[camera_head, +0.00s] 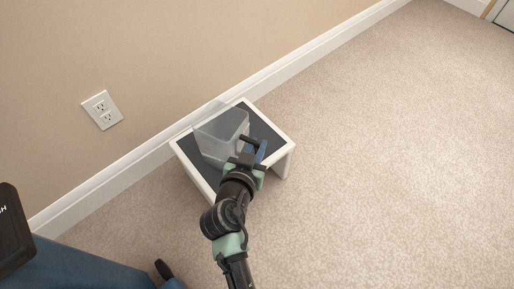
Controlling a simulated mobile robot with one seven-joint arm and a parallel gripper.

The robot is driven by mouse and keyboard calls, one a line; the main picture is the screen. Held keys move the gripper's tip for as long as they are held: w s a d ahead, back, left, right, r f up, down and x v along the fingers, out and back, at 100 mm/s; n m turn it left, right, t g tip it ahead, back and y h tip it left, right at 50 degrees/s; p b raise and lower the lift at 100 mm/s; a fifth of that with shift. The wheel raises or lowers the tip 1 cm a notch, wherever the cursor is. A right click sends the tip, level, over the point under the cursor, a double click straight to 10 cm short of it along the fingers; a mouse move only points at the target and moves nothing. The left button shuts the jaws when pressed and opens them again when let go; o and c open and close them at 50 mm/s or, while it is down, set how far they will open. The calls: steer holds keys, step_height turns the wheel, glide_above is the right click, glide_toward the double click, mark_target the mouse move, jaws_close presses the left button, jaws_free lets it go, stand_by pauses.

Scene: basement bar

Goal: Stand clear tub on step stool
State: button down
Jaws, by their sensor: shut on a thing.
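The clear tub (221,130) is see-through and has a raised, tilted pane on its upper left side. My gripper (252,143) is shut on the tub at its right side. The step stool (283,146) has a white frame and a dark grey top, and stands against the wall's baseboard. The tub is over the stool's top, toward its left half. I cannot tell whether the tub's base touches the stool. My gripper and arm hide part of the stool's front and the tub's lower right.
A beige wall with a white baseboard (310,52) runs behind the stool. A power outlet (103,110) is on the wall at the left. The carpet (400,170) to the right is clear. A dark blue shape fills the lower left corner.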

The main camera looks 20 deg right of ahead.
steer(key=shift+r, duration=0.15)
steer(key=shift+f, duration=0.2)
steer(key=c, duration=1.3)
jaws_free()
steer(key=shift+f+b, duration=0.1)
steer(key=shift+b, duration=0.2)
steer(key=o, duration=0.5)
steer(key=shift+c, duration=0.2)
steer(key=shift+r+p, duration=0.5)
steer(key=p+v, duration=0.4)
steer(key=v, duration=0.8)
steer(key=shift+f+p, duration=0.3)
steer(key=shift+s, duration=0.1)
